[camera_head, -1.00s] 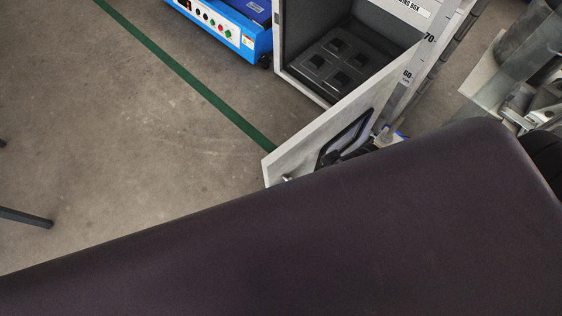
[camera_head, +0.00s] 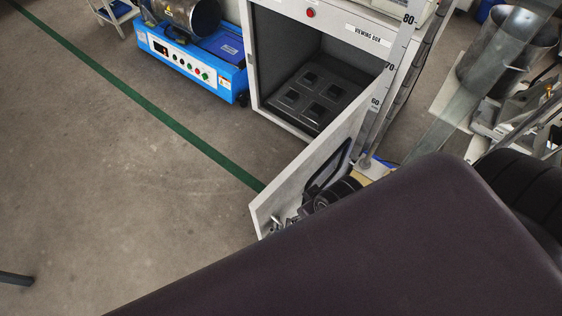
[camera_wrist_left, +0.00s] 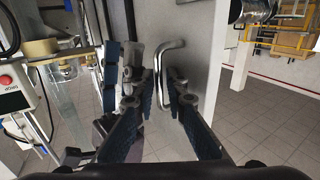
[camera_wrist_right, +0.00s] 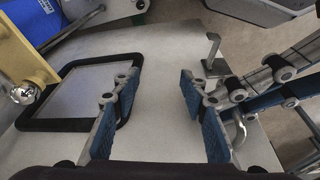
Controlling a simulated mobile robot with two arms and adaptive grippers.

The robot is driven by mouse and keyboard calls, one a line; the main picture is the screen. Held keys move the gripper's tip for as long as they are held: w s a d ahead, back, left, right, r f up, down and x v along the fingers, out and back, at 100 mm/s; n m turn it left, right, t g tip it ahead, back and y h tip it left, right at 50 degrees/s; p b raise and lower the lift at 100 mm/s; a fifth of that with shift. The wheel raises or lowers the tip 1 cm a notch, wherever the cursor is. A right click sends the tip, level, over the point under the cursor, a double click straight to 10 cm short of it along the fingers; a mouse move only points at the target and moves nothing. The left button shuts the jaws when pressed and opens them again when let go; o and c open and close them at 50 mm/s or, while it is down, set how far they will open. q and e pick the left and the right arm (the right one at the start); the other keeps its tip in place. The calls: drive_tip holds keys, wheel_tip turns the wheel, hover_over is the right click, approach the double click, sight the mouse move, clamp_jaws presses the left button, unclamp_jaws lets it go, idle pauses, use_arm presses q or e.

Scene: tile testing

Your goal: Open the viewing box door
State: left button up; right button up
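The viewing box (camera_head: 366,39) stands at the upper middle of the head view with its dark interior exposed. Its white door (camera_head: 280,192) is swung well out, with a black-framed window (camera_wrist_right: 80,95) in the right wrist view. A bent metal handle (camera_wrist_left: 158,62) is on the door face. My left gripper (camera_wrist_left: 160,97) is open, its fingers on either side of the handle; contact is unclear. In the head view the left gripper (camera_head: 289,218) is partly hidden. My right gripper (camera_wrist_right: 158,82) is open and empty over the door face, between window and handle.
A blue machine (camera_head: 190,62) with buttons stands left of the box. A green floor line (camera_head: 150,103) crosses open concrete floor at left. A height scale post (camera_head: 385,95) is on the box's right side, with metal equipment (camera_head: 515,45) beyond. My own dark body covers the lower right.

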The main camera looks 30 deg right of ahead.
use_arm(q)
drive_tip(key=v, duration=1.2)
